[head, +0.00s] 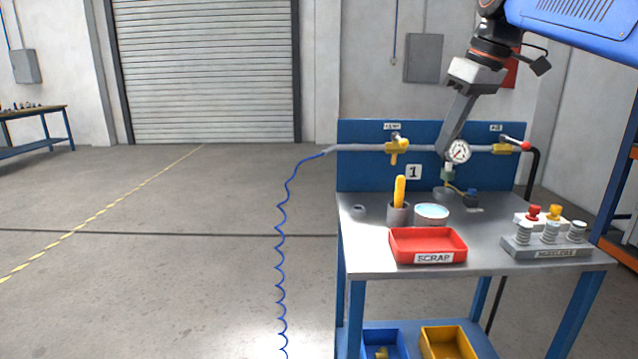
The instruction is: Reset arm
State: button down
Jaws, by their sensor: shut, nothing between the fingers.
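My gripper (444,155) comes down from the upper right. Its fingers are shut and empty, and the tips overlap the grey pipe (365,149) just left of the round pressure gauge (459,152). I cannot tell whether the tips touch the pipe or only hang in front of it. A yellow valve (397,149) sits on the pipe to the left of the gripper. Another valve (504,148) with a red-tipped lever (523,145) sits to the right. The blue back panel (362,173) stands behind them.
The steel bench top (365,250) holds a red scrap tray (428,246), a cup with a yellow-handled item (399,190), a round dish (432,212) and a rack of nozzles (547,243). A coiled blue hose (279,250) hangs left. The floor at left is clear.

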jog(key=s+d+f+m+h, duration=0.1)
jog(key=s+f+m, duration=0.1)
jog(key=s+f, duration=0.6)
jog(key=s+d+f+m+t, duration=0.1)
jog(key=s+f+m, duration=0.2)
jog(key=s+f, duration=0.4)
jog(key=s+d+f+m+h, duration=0.1)
jog(key=s+f, duration=0.7)
jog(key=f, duration=1.2)
jog(key=shift+s+d+m+t+h, duration=0.3)
jog(key=shift+d+m+t, duration=0.15)
jog(key=shift+m, duration=0.45)
jog(key=shift+r, duration=0.1)
